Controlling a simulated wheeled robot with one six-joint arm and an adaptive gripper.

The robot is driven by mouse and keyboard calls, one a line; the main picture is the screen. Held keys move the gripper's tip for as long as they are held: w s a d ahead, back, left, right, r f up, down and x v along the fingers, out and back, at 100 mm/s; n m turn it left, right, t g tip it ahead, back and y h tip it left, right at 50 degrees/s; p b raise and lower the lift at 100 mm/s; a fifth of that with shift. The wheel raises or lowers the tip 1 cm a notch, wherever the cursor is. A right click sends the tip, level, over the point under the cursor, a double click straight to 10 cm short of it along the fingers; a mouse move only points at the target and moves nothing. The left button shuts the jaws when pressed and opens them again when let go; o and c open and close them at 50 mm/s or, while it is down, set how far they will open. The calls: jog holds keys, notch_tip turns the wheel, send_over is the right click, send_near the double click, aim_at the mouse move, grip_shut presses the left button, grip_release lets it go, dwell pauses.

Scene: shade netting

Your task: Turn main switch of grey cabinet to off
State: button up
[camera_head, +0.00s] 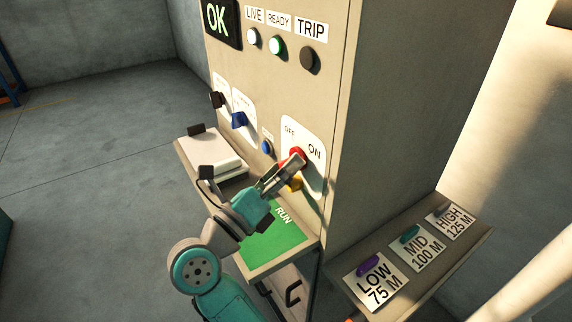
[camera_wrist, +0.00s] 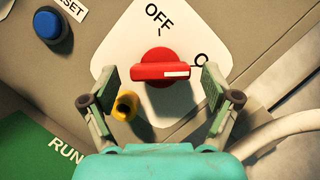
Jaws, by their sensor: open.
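The main switch (camera_head: 298,153) is a red rotary knob on a white plate (camera_wrist: 158,110) low on the cabinet front (camera_head: 280,85). In the wrist view the knob (camera_wrist: 160,70) has its bar lying level, with the white mark at its right end, toward the partly hidden ON label; OFF stands above it. My gripper (camera_head: 287,171) is in front of the switch. In the wrist view its two fingers (camera_wrist: 161,88) are spread, one to each side of the knob, with visible gaps. Whether the fingertips reach to the knob's depth I cannot tell.
A yellow part (camera_wrist: 125,106) sticks out below left of the knob, close to my left finger. A blue RESET button (camera_wrist: 48,25) is to the left. A green RUN mat (camera_head: 272,245) lies on a shelf below. A side shelf (camera_head: 467,252) holds LOW, MID and HIGH cards.

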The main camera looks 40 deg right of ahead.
jog(key=shift+d, duration=0.3)
jog(key=c, duration=1.1)
jog(key=shift+c, duration=0.2)
